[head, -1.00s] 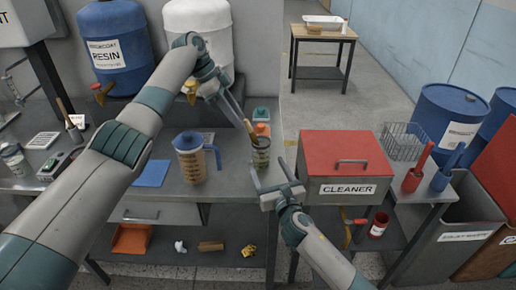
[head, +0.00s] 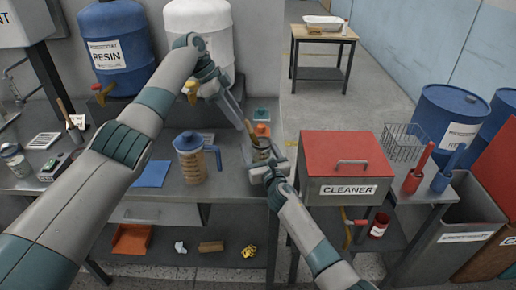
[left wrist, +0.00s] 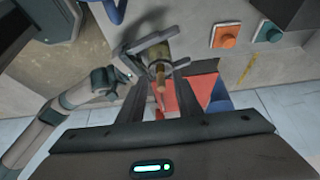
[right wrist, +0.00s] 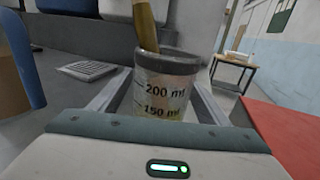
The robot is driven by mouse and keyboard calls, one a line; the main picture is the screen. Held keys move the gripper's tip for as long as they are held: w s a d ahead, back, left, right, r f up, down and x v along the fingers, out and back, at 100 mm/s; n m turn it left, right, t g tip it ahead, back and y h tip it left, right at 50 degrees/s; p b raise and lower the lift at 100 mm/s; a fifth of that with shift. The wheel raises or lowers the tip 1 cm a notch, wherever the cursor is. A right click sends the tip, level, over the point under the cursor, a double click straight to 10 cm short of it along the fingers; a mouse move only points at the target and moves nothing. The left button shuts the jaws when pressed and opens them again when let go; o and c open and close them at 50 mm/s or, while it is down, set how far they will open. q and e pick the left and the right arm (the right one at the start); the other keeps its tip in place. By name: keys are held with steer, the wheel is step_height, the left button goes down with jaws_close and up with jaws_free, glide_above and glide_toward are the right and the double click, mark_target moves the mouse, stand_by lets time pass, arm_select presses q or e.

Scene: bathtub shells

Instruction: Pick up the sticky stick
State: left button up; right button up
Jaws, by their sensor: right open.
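A wooden stick (head: 251,131) stands tilted in a small clear measuring cup (head: 262,154) at the right end of the workbench. The right wrist view shows the cup (right wrist: 166,90) with its 200 ml and 150 ml marks and the stick (right wrist: 145,27) rising from it. My right gripper (head: 262,170) is open, with a finger on each side of the cup. My left gripper (head: 238,118) reaches down from above and is open. In the left wrist view the stick (left wrist: 160,82) lies between its two fingers, with a gap on both sides.
A blue-lidded jug (head: 193,165) stands left of the cup. An orange button box (head: 262,130) is just behind it. The red-lidded cleaner bin (head: 345,155) is close on the right.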

arm_select(q)
steer(key=shift+o, duration=0.4)
arm_select(e)
steer(key=c, duration=1.2)
steer(key=shift+c, duration=0.2)
arm_select(q)
steer(key=s+r+n+t+y, duration=0.1)
steer(key=s+r+n+t, duration=0.2)
steer(key=n, duration=1.4)
step_height(320, 180, up, 3)
steer(key=shift+s+f+t, duration=0.1)
steer(key=shift+s+t, duration=0.3)
steer(key=shift+s, duration=0.4)
